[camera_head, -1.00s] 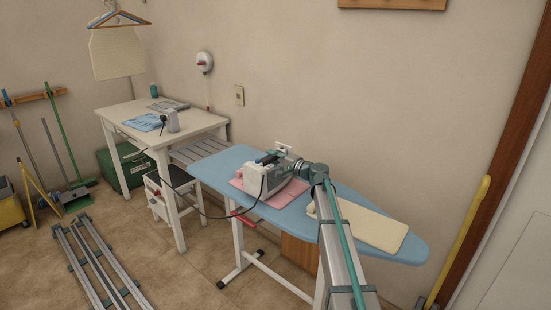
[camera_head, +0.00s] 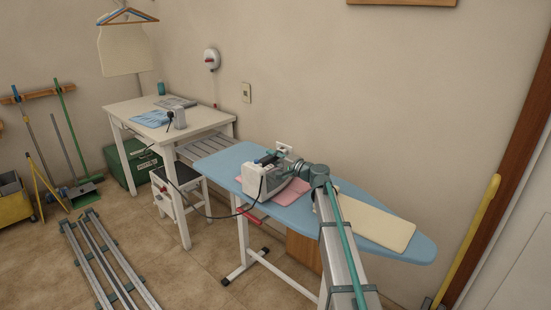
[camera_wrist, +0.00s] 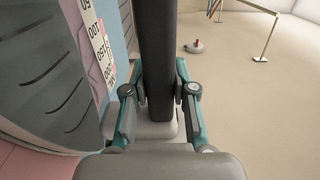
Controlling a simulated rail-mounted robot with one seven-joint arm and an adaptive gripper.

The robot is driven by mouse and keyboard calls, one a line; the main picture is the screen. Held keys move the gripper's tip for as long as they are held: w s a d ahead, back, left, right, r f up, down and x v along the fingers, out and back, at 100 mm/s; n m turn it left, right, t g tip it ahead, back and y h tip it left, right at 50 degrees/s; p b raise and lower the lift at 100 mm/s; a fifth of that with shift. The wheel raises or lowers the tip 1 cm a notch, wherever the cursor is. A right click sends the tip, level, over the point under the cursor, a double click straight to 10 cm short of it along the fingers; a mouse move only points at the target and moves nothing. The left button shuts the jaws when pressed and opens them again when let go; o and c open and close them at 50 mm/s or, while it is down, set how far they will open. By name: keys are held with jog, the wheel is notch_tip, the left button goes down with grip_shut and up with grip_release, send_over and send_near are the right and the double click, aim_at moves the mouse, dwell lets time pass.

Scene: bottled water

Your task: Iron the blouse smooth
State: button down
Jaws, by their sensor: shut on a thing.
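The pale iron (camera_head: 258,182) with a dark cord is on the pink blouse (camera_head: 291,191). The blouse lies on the blue ironing board (camera_head: 222,163), with pink showing mainly right of the iron. Whether the soleplate touches the cloth is hidden. My gripper (camera_head: 283,160) is at the top of the iron. In the wrist view my gripper (camera_wrist: 159,95) has its two fingers closed on a black bar, apparently the iron's handle. Pink cloth (camera_wrist: 25,163) shows at the lower left there.
A cream pad (camera_head: 372,225) lies on the board's right part. The cord runs left toward the white table (camera_head: 142,105), which holds blue cloth (camera_head: 152,118). The wall is close behind the board.

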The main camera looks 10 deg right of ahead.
jog(key=shift+s+a+r, duration=0.1)
jog(key=shift+s+a, duration=0.5)
jog(key=shift+a, duration=0.1)
jog(key=shift+w+d, duration=0.1)
jog(key=shift+w, duration=0.05)
jog(key=shift+w+d+b, duration=0.95)
jog(key=shift+w+d, duration=0.05)
jog(key=shift+d, duration=0.2)
jog(key=shift+w+d+b, duration=0.65)
jog(key=shift+w+d, duration=0.4)
jog(key=shift+d, duration=0.15)
jog(key=shift+a, duration=0.1)
